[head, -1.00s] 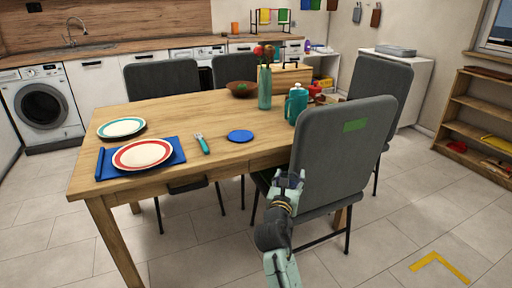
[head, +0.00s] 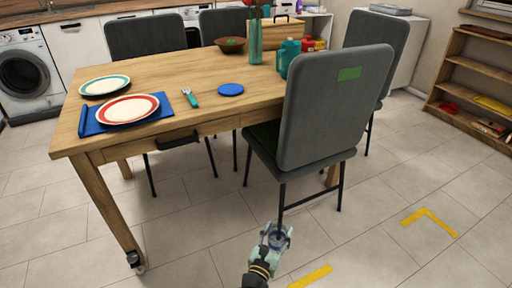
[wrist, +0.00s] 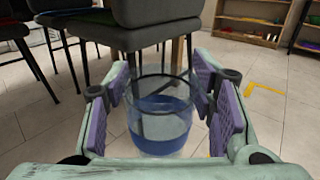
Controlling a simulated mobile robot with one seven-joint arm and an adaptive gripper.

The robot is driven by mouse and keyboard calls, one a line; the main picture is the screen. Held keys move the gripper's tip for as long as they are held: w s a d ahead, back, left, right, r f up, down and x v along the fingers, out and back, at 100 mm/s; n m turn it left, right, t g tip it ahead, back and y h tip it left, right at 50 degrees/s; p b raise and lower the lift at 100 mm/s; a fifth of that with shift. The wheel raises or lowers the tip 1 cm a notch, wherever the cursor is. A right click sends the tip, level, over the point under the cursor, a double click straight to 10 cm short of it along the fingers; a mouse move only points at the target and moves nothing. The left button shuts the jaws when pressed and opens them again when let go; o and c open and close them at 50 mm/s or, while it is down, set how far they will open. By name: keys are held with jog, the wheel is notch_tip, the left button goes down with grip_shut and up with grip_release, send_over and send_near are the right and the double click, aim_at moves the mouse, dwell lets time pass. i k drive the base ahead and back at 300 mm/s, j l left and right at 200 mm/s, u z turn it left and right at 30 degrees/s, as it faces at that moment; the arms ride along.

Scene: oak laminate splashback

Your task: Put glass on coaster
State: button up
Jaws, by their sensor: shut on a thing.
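The glass (wrist: 160,118) is clear with a blue lower part. It stands upright between the purple-padded fingers of my gripper (wrist: 163,100) in the wrist view. My gripper is shut on it. In the head view my gripper (head: 277,237) is low in the picture, in front of the near chair and over the floor, with the glass small and partly hidden between the fingers. The coaster that I see is a round blue disc (head: 230,89) lying flat and bare on the wooden table (head: 190,63), beyond my gripper and to its left.
A grey chair (head: 335,105) stands at the table's near right side, between my gripper and that corner. Plates (head: 128,108), a fork (head: 190,97), a teal pitcher (head: 288,57), a vase (head: 255,42) and a bowl (head: 230,45) are on the table. Floor at front left is clear.

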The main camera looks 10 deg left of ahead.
aim_at(230, 88)
jog(key=i+l+u, duration=0.1)
jog(key=u, duration=0.95)
jog(key=i+l+u, duration=0.1)
jog(key=l+u, duration=0.85)
jog(key=l, duration=0.35)
jog(key=k+l+u, duration=0.2)
jog(key=l, duration=1.35)
